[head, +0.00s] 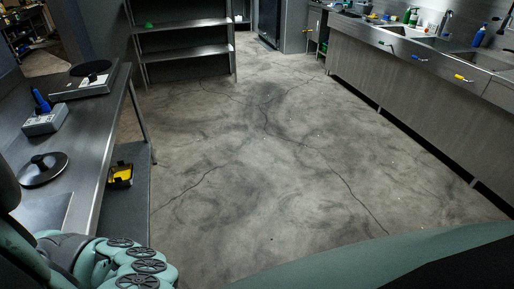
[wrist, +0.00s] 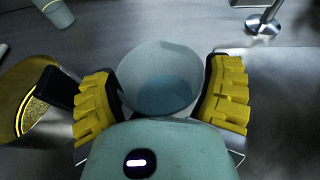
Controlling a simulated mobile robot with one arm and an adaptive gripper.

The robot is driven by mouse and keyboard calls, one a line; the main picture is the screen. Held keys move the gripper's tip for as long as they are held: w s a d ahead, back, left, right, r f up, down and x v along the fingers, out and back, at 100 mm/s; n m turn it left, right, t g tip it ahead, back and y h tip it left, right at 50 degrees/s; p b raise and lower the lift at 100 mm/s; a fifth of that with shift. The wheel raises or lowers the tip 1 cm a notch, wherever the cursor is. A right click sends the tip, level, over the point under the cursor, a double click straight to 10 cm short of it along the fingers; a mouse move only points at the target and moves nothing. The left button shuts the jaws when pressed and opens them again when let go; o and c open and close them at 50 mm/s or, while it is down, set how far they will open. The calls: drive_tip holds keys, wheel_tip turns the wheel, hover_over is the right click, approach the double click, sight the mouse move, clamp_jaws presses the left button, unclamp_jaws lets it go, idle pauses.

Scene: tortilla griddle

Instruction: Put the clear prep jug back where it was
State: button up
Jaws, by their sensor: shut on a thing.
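The clear prep jug (wrist: 158,62) shows in the wrist view as a translucent, bluish round vessel, seen from its open top. My gripper (wrist: 162,98) has its yellow ridged fingers on either side of the jug and is shut on it. The lower part of the jug is hidden by my gripper's body. I cannot tell whether the jug touches the surface below. The head view does not show the jug or my gripper's fingers; only my arm shows at its lower left.
In the wrist view, a golden round container (wrist: 25,88) is left of my gripper, a pale cup (wrist: 55,12) at upper left, and a metal stand (wrist: 263,26) at upper right. In the head view, a steel counter (head: 88,125) runs along the left; the floor (head: 270,170) is clear.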

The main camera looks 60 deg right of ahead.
drive_tip(key=shift+f, duration=0.15)
drive_tip(key=o, duration=1.1)
drive_tip(key=shift+r, duration=0.2)
